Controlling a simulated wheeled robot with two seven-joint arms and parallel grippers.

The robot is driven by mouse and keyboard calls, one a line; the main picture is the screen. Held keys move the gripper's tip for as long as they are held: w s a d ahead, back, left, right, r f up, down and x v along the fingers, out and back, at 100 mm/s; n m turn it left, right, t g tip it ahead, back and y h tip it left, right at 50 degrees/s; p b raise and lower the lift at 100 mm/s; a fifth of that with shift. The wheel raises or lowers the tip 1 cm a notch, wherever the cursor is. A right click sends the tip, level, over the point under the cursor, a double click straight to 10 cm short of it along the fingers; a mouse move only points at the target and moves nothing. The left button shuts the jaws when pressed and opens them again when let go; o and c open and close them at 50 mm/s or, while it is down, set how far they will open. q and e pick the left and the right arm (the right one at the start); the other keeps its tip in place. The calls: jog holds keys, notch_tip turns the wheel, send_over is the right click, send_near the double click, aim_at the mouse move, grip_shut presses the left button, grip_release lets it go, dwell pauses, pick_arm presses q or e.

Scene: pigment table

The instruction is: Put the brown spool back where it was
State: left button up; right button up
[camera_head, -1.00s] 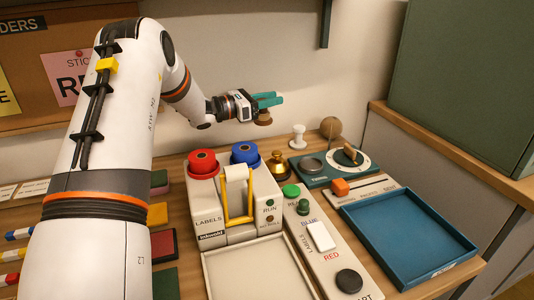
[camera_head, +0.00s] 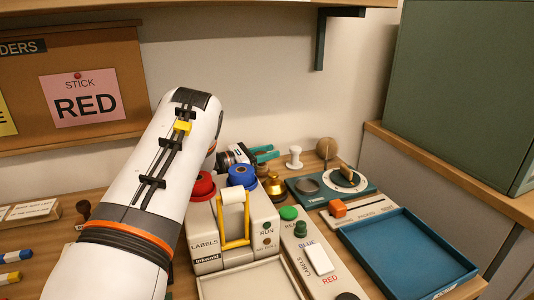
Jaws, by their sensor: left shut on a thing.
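My left gripper (camera_head: 265,153) has teal fingers and is low behind the label machine, near the back wall. It is shut on the brown spool (camera_head: 262,168), of which only a small part shows below the fingers. I cannot tell whether the spool touches the table. A white spool (camera_head: 294,157) stands upright just right of the fingertips, apart from them. My right gripper is not in view.
The label machine (camera_head: 207,243) carries a red roll (camera_head: 203,187) and a blue roll (camera_head: 242,175) in front of my gripper. A brass weight (camera_head: 275,187), a teal dial unit (camera_head: 312,199), a brown ball (camera_head: 326,148) and a blue tray (camera_head: 408,252) are to the right.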

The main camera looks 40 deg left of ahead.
pick_arm(q)
jog(key=shift+f, duration=0.1)
jog(key=o, duration=1)
jog(key=shift+c, duration=0.2)
jog(key=v, duration=0.6)
jog(key=shift+s+a, duration=0.3)
jog(key=shift+s, duration=0.35)
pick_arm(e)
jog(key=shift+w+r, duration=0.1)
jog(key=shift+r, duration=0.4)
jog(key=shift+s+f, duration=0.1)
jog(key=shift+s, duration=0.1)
